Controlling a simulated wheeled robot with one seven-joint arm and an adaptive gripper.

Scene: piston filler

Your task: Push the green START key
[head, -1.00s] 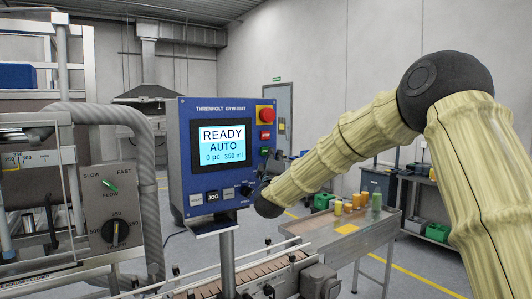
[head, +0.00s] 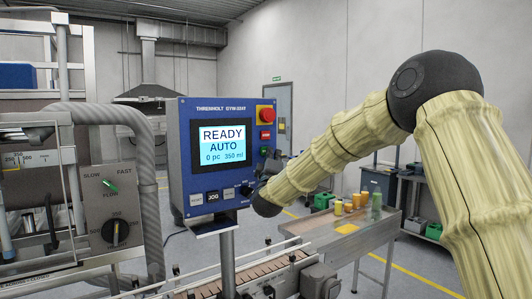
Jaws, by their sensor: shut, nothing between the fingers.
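The blue control panel (head: 218,181) stands on a post left of centre, its screen reading READY, AUTO, 0 pc 350 ml. On its right edge are a red mushroom button (head: 266,115), a red key (head: 265,135) below it, and the small green START key (head: 264,151) under that. My gripper (head: 270,165) is shut and empty, small and dark at the panel's lower right edge, close to the green key. My wrist partly hides it, and I cannot tell whether it touches the panel.
A row of lower keys and a black knob (head: 246,190) line the panel's bottom. A grey box with dials (head: 113,206) stands at left. A conveyor (head: 250,277) runs below the panel. A metal table (head: 340,243) with orange and green containers stands at right.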

